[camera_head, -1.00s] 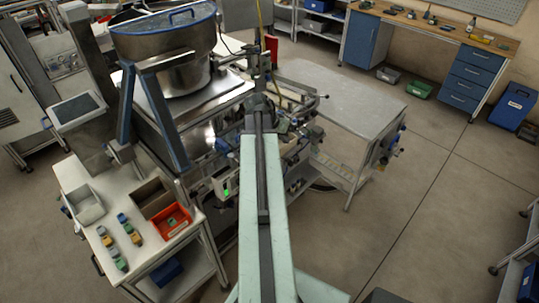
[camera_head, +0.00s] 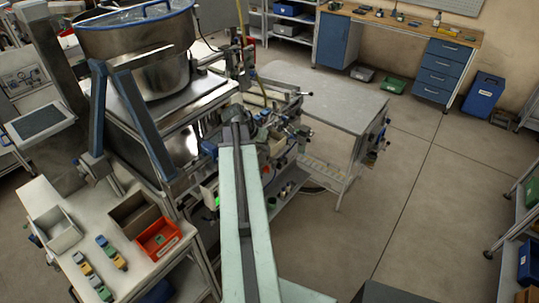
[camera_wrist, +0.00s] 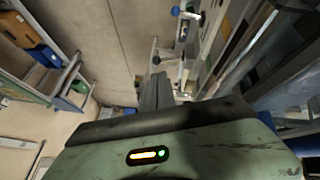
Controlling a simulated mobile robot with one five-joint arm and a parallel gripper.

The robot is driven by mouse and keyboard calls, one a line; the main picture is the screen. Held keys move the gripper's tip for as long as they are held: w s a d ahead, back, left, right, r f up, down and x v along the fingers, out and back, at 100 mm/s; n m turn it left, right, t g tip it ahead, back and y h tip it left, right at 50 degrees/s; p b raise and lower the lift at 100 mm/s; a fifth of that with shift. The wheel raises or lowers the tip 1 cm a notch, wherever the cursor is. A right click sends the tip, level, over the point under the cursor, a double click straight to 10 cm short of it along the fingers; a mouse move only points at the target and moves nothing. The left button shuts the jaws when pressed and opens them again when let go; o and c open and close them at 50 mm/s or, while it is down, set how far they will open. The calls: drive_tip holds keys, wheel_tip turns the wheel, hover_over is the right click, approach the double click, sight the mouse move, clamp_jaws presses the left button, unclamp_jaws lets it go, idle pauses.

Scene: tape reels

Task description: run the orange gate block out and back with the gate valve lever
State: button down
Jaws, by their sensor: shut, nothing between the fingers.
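My gripper (camera_wrist: 157,92) shows in the wrist view as dark fingers close together, shut and empty. In the head view my arm reaches away toward the machine (camera_head: 185,90), and the fingers cannot be made out at its far end. The gate valve lever and the orange gate block cannot be picked out with certainty in either view. Small fittings crowd the machine's side around and beyond my arm's end, and my arm hides part of them.
A big steel bowl (camera_head: 140,45) stands on the machine at left. A side table (camera_head: 70,205) holds an orange bin (camera_head: 176,243) and a white bin (camera_head: 42,219). A grey-topped table (camera_head: 325,92) stands beyond the fittings. The floor (camera_head: 400,220) at right is clear.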

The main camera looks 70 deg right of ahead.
sight(277, 160)
drive_tip(key=b+x, duration=0.7)
drive_tip(key=x, duration=0.2)
drive_tip(key=shift+a+f+b, duration=0.1)
drive_tip(key=shift+b, duration=0.2)
drive_tip(key=shift+s+d+f+b, duration=0.2)
drive_tip(key=shift+d+f+b, duration=0.1)
drive_tip(key=shift+f, duration=0.05)
drive_tip(key=shift+r, duration=0.1)
drive_tip(key=shift+s, duration=0.1)
